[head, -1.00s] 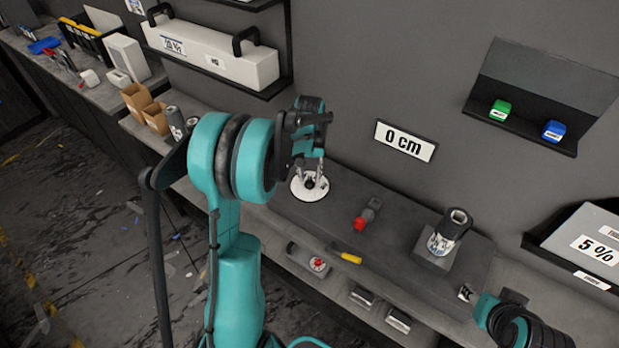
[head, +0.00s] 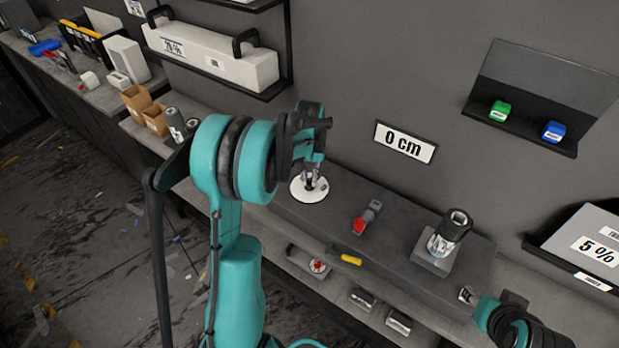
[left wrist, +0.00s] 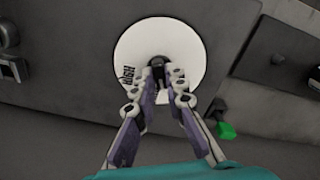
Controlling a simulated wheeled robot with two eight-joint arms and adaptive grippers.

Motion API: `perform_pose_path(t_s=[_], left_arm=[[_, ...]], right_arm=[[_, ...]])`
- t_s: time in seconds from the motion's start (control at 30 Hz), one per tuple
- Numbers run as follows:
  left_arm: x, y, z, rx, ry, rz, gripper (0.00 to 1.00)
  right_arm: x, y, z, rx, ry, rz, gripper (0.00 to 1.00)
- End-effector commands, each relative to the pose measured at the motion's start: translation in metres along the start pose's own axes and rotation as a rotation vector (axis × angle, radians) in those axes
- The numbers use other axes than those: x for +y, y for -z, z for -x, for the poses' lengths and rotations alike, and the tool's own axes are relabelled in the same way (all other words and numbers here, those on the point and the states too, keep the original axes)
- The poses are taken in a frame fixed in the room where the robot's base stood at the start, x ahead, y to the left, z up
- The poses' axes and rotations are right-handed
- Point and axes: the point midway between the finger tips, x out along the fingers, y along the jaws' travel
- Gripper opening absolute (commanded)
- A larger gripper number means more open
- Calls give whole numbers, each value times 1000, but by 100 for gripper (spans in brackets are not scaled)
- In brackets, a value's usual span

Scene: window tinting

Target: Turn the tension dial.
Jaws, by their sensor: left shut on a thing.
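The tension dial is a round white disc (head: 301,193) with a dark knob at its centre, on the dark panel left of the middle in the head view. In the left wrist view the disc (left wrist: 187,45) fills the top centre, with dark lettering on its left side. My left gripper (head: 313,180) reaches down over the dial from above. Its two fingers (left wrist: 163,72) are closed together on the dark knob (left wrist: 157,61), which they partly hide.
A red-and-grey tool (head: 367,217) and a dark cylinder on a stand (head: 449,232) are right of the dial. A yellow-handled item (head: 351,259) lies in front. A green item (left wrist: 226,131) is beside the left fingers.

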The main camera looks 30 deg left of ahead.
Motion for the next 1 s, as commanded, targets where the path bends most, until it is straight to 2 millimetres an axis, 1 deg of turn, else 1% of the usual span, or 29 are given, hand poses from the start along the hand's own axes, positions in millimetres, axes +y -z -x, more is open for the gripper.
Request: perform_pose_path(t_s=[0.6,0.8,1.0], left_arm=[[0,0,0,0,0,-382,0],[0,0,0,0,0,-448,0],[0,0,0,0,0,-470,0]], right_arm=[[0,-2,-3,0,0,0,40],[0,-3,-4,0,0,0,40],[0,-3,-4,0,0,0,40]])
